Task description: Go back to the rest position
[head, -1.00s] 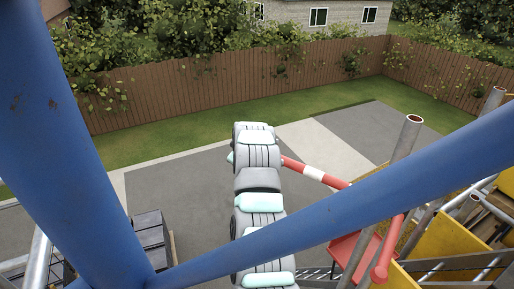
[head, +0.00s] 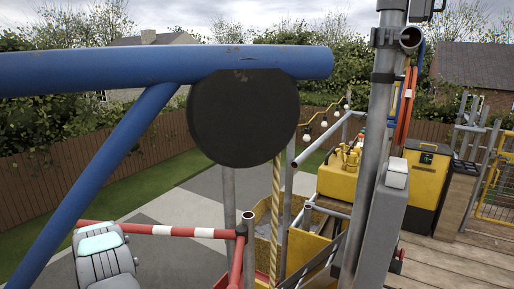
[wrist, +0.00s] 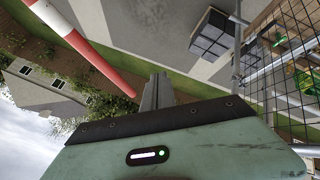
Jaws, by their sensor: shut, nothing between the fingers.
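My gripper (wrist: 157,90) shows in the wrist view as grey fingers beyond the dark edge of the pale green housing. The fingers are together, with nothing held between them. Nothing touches them that I can see. In the head view only part of my grey arm shows at the lower left; the gripper itself is out of that picture.
A red and white rail (head: 160,230) runs just behind my arm and also crosses the wrist view (wrist: 85,48). Blue scaffold tubes (head: 150,68) cross the upper left. Yellow machines (head: 340,180) stand right. Dark stacked blocks (wrist: 212,33) lie below on the paving.

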